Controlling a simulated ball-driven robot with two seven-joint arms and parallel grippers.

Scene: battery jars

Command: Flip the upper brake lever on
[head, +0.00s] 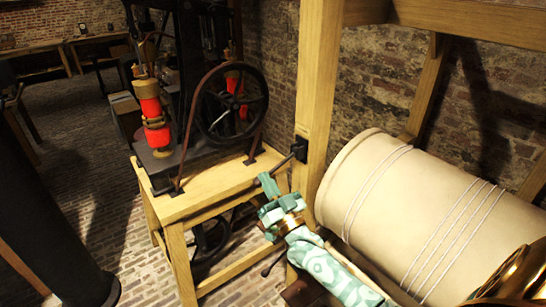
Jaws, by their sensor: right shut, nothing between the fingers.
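The upper brake lever (285,161) is a dark rod on a black bracket fixed to the upright wooden post. It slants down and left from the bracket, and its lower end meets the fingertips of my right gripper in the picture. My right gripper (267,184), teal, comes in from the lower right. Its fingers are shut with nothing between them. I cannot tell whether they touch the lever. A second, lower lever (273,264) with a dark knob shows below my right wrist, partly hidden by my arm. My left gripper is not in view.
A wooden table (215,180) left of my gripper carries a machine with a black flywheel (232,104) and red cylinders (151,107). A large cream drum (400,205) wound with cord lies right of the post (316,90).

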